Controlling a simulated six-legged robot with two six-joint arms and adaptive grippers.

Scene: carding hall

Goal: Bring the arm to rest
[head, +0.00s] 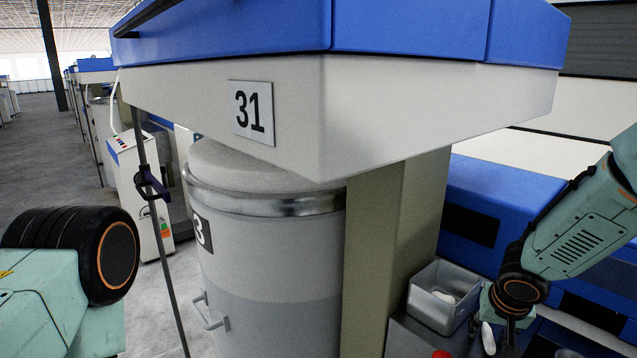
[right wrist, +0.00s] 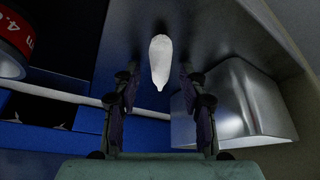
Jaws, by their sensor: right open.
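My right arm (head: 585,225) comes in from the right of the head view and bends down at a black joint. My right gripper (head: 508,338) hangs below it at the lower right, partly cut off by the frame edge. In the right wrist view the right gripper (right wrist: 160,78) is open, with its two dark fingers apart. A white elongated piece (right wrist: 160,58) shows beyond and between the fingertips, apart from both; it also shows beside the gripper in the head view (head: 487,338). My left arm shows at the left edge, but its gripper is out of view.
A metal bin (head: 430,305) with white material inside stands close left of the right gripper. A red-labelled round thing (right wrist: 17,42) shows in the wrist view. A large grey can (head: 265,260) stands under the machine head marked 31 (head: 252,112). A beige post (head: 395,240) stands nearby.

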